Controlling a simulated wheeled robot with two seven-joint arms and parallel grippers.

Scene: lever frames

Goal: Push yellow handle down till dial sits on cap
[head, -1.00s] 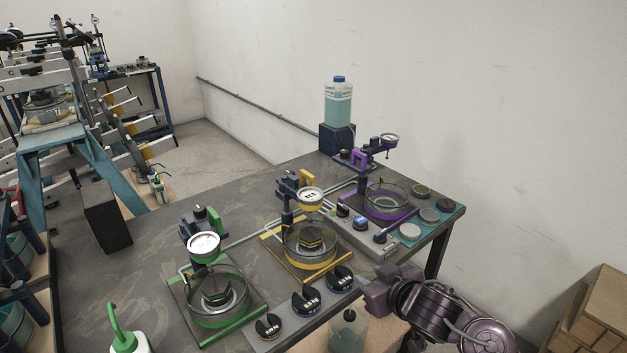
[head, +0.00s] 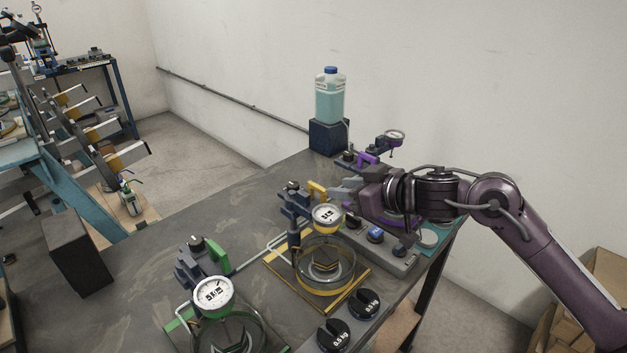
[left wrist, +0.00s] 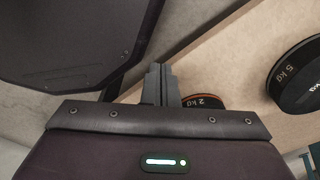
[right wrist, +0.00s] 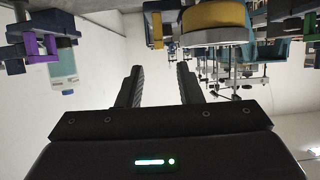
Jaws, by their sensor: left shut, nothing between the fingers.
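The yellow handle (head: 317,190) is up on the middle lever press in the head view. Its round white-faced dial (head: 326,215) with a yellow rim hangs above a glass bowl (head: 326,272). A dark stacked piece, probably the cap (head: 326,258), sits inside the bowl, with a clear gap below the dial. My right gripper (head: 338,194) is just right of the handle; I cannot tell whether they touch. In the right wrist view its fingers (right wrist: 158,85) are apart and empty, with the dial's yellow rim (right wrist: 213,14) beyond. My left gripper (left wrist: 160,84) is shut and empty.
A green-handled press (head: 213,295) stands front left, and a purple-handled press (head: 368,160) behind my right gripper. Black weights (head: 334,335) lie at the front edge. A bottle (head: 330,98) stands at the back.

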